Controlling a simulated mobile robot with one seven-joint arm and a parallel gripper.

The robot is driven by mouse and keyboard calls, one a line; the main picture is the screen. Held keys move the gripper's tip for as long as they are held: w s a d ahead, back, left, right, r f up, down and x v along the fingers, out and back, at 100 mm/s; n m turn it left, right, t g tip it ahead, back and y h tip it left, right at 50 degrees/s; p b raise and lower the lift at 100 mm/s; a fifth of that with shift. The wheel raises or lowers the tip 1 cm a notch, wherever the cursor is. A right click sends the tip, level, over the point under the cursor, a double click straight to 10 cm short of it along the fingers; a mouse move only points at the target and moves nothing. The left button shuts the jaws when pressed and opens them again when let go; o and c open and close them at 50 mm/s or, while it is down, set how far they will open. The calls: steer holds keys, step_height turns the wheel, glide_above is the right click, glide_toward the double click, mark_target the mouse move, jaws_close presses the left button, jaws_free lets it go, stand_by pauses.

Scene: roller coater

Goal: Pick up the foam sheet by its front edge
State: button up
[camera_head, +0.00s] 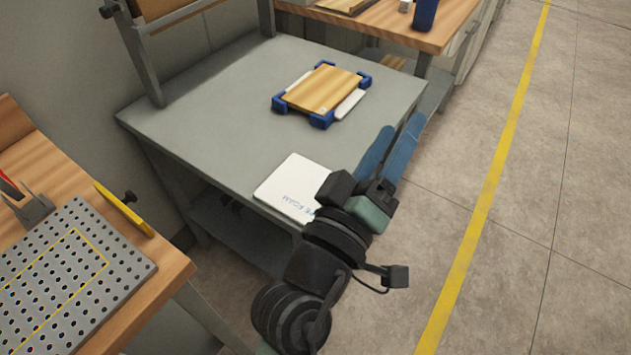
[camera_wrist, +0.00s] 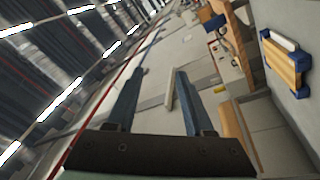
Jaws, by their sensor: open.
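The white foam sheet (camera_head: 288,184) lies flat near the front edge of the grey table (camera_head: 205,115), with blue lettering on it. My arm hides its right part. My gripper (camera_head: 401,129) is open and empty, its blue fingers apart, off to the right of the sheet by the table's right edge. In the wrist view, the two fingers of my gripper (camera_wrist: 161,73) stand apart with nothing between them. I do not make out the foam sheet in that view.
A wooden board (camera_head: 325,90) with blue corner blocks sits farther back on the table; it also shows in the wrist view (camera_wrist: 283,62). A wooden bench with a perforated plate (camera_head: 72,275) stands at left. The floor at right is clear.

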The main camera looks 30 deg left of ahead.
mark_target(310, 193)
steer(key=s+a+f+n+g+y+b, duration=0.1)
steer(key=s+a+f+n+b, duration=0.15)
steer(key=f, duration=0.65)
steer(key=s+a+f+n+g+y+b, duration=0.1)
steer(key=s+f+n+b, duration=0.25)
steer(key=f, duration=0.55)
steer(key=s+a+f+n+g+y+b, duration=0.15)
steer(key=f+n+b, duration=0.25)
steer(key=f, duration=0.6)
steer(key=shift+t, duration=0.45)
steer(key=w, duration=0.2)
steer(key=w+a+p, duration=0.1)
steer(key=w, duration=0.1)
steer(key=w+p, duration=0.1)
steer(key=shift+w+a+r, duration=0.1)
steer(key=shift+w+a, duration=0.15)
steer(key=shift+w, duration=0.15)
steer(key=shift+w+a+f, duration=0.1)
steer(key=shift+w+a, duration=0.15)
steer(key=shift+w, duration=0.75)
steer(key=shift+w+a+f, duration=0.1)
steer(key=shift+w+a, duration=0.15)
steer(key=shift+w, duration=0.8)
steer(key=shift+w+a+f, duration=0.1)
steer(key=shift+w+a, duration=0.15)
steer(key=shift+w, duration=0.75)
jaws_close()
